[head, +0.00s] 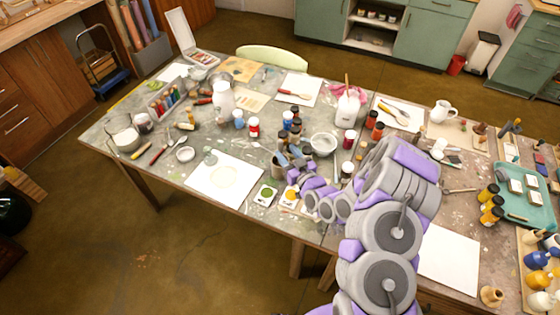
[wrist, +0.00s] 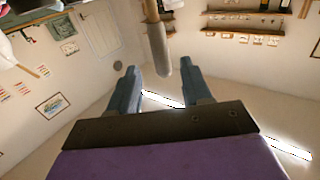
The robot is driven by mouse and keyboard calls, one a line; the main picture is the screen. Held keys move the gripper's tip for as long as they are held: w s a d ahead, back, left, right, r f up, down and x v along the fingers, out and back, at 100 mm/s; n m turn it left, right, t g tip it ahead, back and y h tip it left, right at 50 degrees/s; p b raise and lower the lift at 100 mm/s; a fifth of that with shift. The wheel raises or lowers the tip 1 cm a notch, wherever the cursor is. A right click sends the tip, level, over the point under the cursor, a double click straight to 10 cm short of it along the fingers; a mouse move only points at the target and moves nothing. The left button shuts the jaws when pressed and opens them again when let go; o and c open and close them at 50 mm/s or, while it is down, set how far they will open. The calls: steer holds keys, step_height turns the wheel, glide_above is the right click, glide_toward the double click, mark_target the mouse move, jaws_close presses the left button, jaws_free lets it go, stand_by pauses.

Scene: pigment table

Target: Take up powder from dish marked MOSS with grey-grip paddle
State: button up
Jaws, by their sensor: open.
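My gripper (head: 288,158) is low over the middle of the table in the head view. In the wrist view its two blue-grey fingers (wrist: 161,76) are apart, with nothing held. A paddle-like tool with a grey, rounded grip (wrist: 158,50) and a wooden shaft shows between and beyond the fingertips, touching neither finger. I cannot surely pick out this tool in the head view. A small dish of green powder (head: 265,193) on a white card lies near the table's front edge, just left of my gripper. Its marking is too small to read.
A yellow-powder dish (head: 290,194) sits beside the green one. A white sheet (head: 224,181) lies to the left. My arm hides part of the table.

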mark_target(282, 147)
steer(key=shift+b+x, duration=0.8)
steer(key=shift+x, duration=1.75)
steer(key=shift+s+a, duration=0.15)
jaws_close()
